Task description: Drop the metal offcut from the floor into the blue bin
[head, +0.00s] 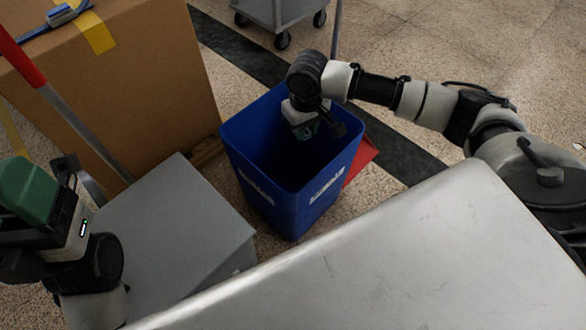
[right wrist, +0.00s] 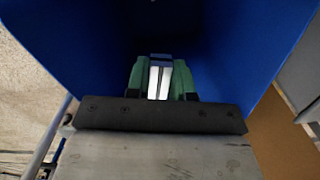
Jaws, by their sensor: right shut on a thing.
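The blue bin (head: 277,194) stands on the floor in the middle of the head view, its mouth open upward. My right gripper (head: 306,130) points down into the bin's mouth in the head view, and its fingertips are hard to see there. In the right wrist view, the green fingers of my right gripper (right wrist: 162,82) are shut on the bright metal offcut (right wrist: 160,80), with the bin's blue walls (right wrist: 245,50) around them. My left gripper (head: 28,190) shows partly at the left edge of the head view, with its fingertips not clearly visible.
A large cardboard box (head: 130,90) stands behind left, with a red-handled pole (head: 75,118) before it. A grey box (head: 175,225) is left of the bin, a red object (head: 362,158) right of it. A grey cart (head: 280,12) stands behind. A metal surface (head: 400,260) fills the front.

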